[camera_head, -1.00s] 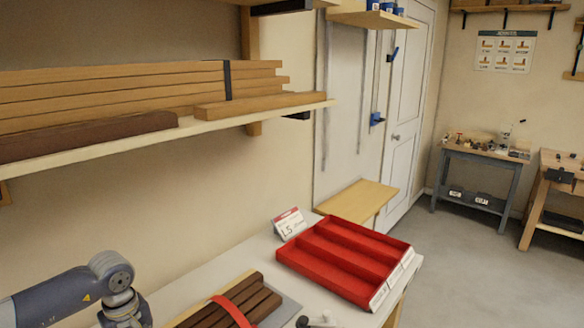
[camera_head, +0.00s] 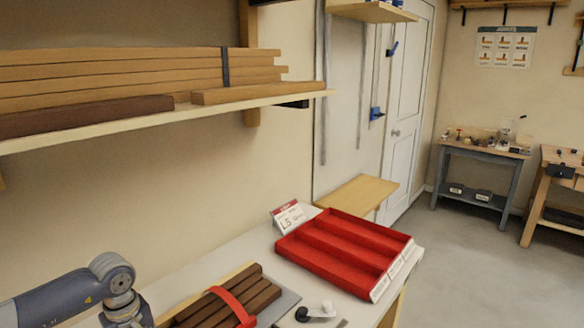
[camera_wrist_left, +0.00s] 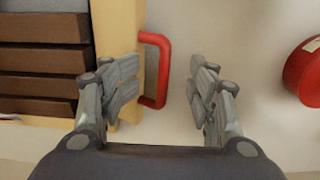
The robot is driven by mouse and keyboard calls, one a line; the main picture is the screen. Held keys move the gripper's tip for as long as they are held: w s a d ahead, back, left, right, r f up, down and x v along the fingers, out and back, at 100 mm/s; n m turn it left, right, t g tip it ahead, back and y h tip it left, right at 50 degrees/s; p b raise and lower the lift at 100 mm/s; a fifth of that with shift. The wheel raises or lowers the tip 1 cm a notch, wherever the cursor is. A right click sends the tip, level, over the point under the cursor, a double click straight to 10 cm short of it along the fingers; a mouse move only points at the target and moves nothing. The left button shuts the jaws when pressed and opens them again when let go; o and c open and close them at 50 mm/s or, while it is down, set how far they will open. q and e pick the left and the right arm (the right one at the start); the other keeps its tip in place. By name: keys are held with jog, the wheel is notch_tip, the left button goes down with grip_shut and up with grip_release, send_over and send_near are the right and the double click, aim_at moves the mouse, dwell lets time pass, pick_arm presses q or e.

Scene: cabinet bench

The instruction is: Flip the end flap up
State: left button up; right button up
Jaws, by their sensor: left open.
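A pale wooden board (camera_head: 357,194) lies flat beyond the far end of the white bench; it may be the end flap, but I cannot tell for certain. In the left wrist view, my left gripper (camera_wrist_left: 166,97) is open and empty. A red handle (camera_wrist_left: 164,70) on a pale wooden bar (camera_wrist_left: 104,30) is beside its left finger, partly between the fingers. I cannot tell whether they touch. In the head view my left arm enters at lower left, its fingers below the frame. My right gripper is not in view.
Brown strips (camera_head: 255,297) lie on the bench under a red band (camera_head: 232,302); brown strips (camera_wrist_left: 40,60) also show in the wrist view. A red divided tray (camera_head: 345,272) and sign (camera_head: 288,214) stand farther along. A loaded shelf (camera_head: 200,110) overhangs the bench. A red round object (camera_wrist_left: 305,72) is at right.

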pick_arm(q)
jog(key=shift+o, duration=0.5)
jog(key=shift+s+a+f, duration=0.15)
jog(key=shift+s+f, duration=0.2)
jog(key=shift+w+r, duration=0.1)
jog(key=shift+w+d+r, duration=0.2)
jog(key=shift+w+r, duration=0.05)
jog(key=shift+r, duration=0.1)
jog(key=shift+c, duration=0.6)
jog(key=shift+w+d+r, duration=0.15)
jog(key=shift+w+r, duration=0.1)
jog(key=shift+r, duration=0.05)
jog(key=c, duration=0.6)
jog(key=o, duration=0.4)
jog(key=shift+w+r, duration=0.1)
notch_tip(320, 180, up, 9)
jog(key=p, duration=0.5)
